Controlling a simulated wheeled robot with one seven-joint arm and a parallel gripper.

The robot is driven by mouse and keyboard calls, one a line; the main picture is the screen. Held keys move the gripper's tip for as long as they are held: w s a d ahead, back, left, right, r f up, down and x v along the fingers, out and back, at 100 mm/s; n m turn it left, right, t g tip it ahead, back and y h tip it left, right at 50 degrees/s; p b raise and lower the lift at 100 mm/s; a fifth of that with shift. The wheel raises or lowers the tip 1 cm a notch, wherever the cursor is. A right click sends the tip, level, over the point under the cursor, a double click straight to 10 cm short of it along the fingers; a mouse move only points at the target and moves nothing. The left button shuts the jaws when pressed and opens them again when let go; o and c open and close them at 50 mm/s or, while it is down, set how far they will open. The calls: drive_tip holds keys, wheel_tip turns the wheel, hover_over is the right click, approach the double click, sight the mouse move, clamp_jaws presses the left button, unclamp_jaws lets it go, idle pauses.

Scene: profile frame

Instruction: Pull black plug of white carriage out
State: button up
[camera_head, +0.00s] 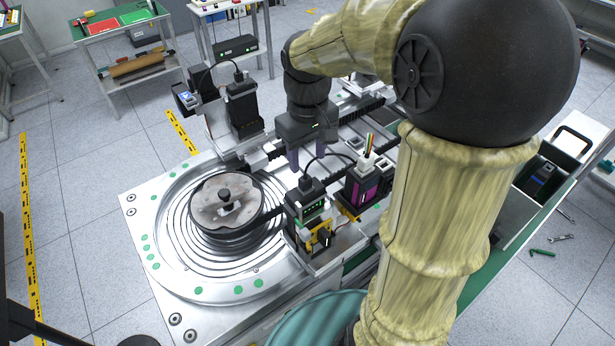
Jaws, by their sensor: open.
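My gripper (306,158) is open with its fingers pointing down over the rails, behind the front modules. I see nothing between the fingers. A pale carriage (215,124) stands back left of it, with a black module and a black plug (240,77) on top; a black cable arches left from this plug. Another black plug (306,184) sits on a green-lit module on a yellow bracket (318,238), in front of my gripper. Its cable arches right. Which carriage is the white one is hard to tell. My gripper appears apart from both plugs.
A magenta-sided module (361,188) with a white connector and coloured wires stands right of the front plug. A round ringed plate with a metal disc (226,200) lies front left. My arm hides much of the right side. Side tables (130,33) stand at the back.

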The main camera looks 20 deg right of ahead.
sight(307, 180)
wheel_tip(307, 180, down, 8)
drive_tip(key=shift+f+p, duration=0.2)
drive_tip(key=shift+p, duration=0.15)
drive_tip(key=shift+c, duration=0.4)
drive_tip(key=shift+r, duration=0.1)
drive_tip(key=c, duration=1)
